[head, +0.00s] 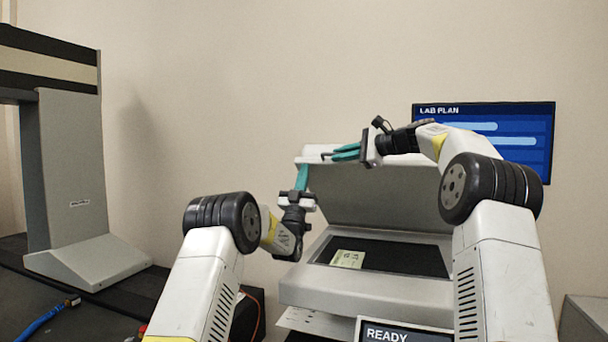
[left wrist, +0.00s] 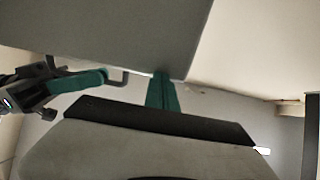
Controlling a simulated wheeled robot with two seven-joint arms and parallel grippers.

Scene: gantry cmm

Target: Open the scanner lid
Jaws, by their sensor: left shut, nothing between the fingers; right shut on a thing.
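The scanner lid (head: 380,200) stands raised at a steep angle above the scanner bed, its grey underside facing me. My right gripper (head: 336,154) is at the lid's upper left edge, its teal fingers shut on the dark lid handle (head: 325,156). The handle also shows as a small hook in the left wrist view (left wrist: 120,78), beside the right gripper's fingers (left wrist: 88,80). My left gripper (head: 302,172) is shut and empty, pointing up by the lid's left edge. In the left wrist view its fingers (left wrist: 162,90) overlap the lid's edge; I cannot tell whether they touch.
The scanner body (head: 365,298) has a dark bed with a pale paper (head: 348,259) on it. A READY display (head: 390,334) stands in front. A wall screen (head: 520,140) hangs behind. A grey gantry (head: 75,170) and a blue cable (head: 48,316) are at left.

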